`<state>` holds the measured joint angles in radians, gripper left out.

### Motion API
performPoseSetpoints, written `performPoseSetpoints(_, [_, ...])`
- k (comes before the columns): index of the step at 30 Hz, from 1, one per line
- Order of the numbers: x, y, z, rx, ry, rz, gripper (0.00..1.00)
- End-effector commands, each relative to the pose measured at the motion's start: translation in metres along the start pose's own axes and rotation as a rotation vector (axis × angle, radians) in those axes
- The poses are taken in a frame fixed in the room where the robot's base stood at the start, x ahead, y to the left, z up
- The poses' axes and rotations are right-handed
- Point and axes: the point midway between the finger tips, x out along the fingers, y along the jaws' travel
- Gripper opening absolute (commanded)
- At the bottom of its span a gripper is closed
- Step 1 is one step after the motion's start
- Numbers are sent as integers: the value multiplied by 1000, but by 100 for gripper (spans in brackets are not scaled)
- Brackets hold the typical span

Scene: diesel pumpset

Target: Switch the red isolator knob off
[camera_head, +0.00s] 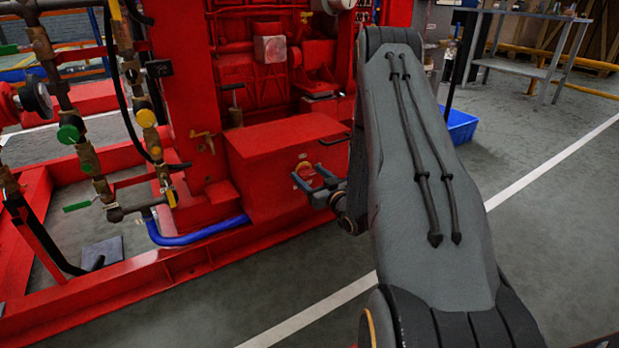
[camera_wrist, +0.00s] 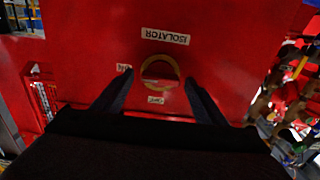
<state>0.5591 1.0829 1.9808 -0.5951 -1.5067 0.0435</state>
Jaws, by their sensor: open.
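The red isolator knob (camera_wrist: 160,74) sits inside a yellow ring on a red panel face. In the wrist view its label "ISOLATOR" (camera_wrist: 166,36) appears upside down. A small white label (camera_wrist: 123,68) is left of the ring and another (camera_wrist: 156,100) is below it. The knob's red grip blends with the red panel, so its exact angle is hard to tell. In the head view the knob (camera_head: 304,169) is on the front of a red box. My gripper (camera_head: 311,177) is open, with its fingers on either side of the knob in the wrist view (camera_wrist: 159,78). Contact cannot be told.
The red box (camera_head: 275,150) stands on the red skid frame. A blue hose (camera_head: 200,231) runs low beside the box. A blue bin (camera_head: 460,126) is behind my arm.

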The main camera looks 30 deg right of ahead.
Motion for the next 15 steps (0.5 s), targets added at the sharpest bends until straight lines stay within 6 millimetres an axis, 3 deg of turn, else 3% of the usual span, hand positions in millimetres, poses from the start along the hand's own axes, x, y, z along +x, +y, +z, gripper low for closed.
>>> performPoseSetpoints(4, [0,0,0,0,0,0,62])
performPoseSetpoints(11, [0,0,0,0,0,0,24])
performPoseSetpoints(15, [-1,0,0,-4,-1,0,24])
